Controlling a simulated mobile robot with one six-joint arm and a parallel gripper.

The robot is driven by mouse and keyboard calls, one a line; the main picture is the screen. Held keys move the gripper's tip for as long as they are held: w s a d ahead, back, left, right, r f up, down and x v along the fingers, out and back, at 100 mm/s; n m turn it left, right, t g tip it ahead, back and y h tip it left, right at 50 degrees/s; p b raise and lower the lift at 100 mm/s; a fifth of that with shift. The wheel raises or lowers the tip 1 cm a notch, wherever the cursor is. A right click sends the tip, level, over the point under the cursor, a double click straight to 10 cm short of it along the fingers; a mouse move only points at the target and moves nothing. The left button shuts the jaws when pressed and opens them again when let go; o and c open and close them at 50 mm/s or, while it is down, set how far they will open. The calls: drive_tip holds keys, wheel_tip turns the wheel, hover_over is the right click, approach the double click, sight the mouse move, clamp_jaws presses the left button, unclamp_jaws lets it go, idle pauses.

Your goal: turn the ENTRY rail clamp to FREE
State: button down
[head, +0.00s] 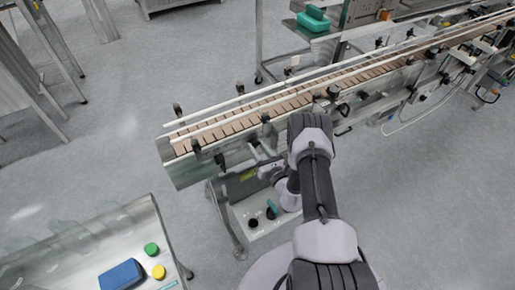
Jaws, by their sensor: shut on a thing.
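The conveyor (300,98) runs from the centre left to the upper right, with pale guide rails along both sides. Black rail clamps stand along it, such as one on the near side (265,118) and one at the near-left end (196,146). My arm reaches up from the bottom and bends down at the conveyor's near side. My gripper (262,160) is small and partly hidden by my own wrist, just below the near rail. It is shut on a small part there, which seems to be the ENTRY rail clamp. The clamp's handle position and any label cannot be read.
A tray-like bench (85,250) at the lower left holds a blue block (121,274), a green cap (151,249) and a yellow cap (158,271). A teal object (313,18) sits on a machine behind the conveyor. Open floor lies left and right.

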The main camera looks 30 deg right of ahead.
drive_tip(key=n, duration=0.4)
drive_tip(key=shift+b, duration=0.35)
drive_tip(key=n, duration=0.4)
drive_tip(key=shift+n+b, duration=0.3)
drive_tip(key=n, duration=0.4)
drive_tip(key=shift+d, duration=0.1)
drive_tip(key=shift+n+b, duration=0.4)
drive_tip(key=shift+n, duration=1.8)
drive_tip(key=c, duration=0.9)
unclamp_jaws()
drive_tip(key=shift+c, duration=0.2)
drive_tip(key=shift+s+r, duration=0.1)
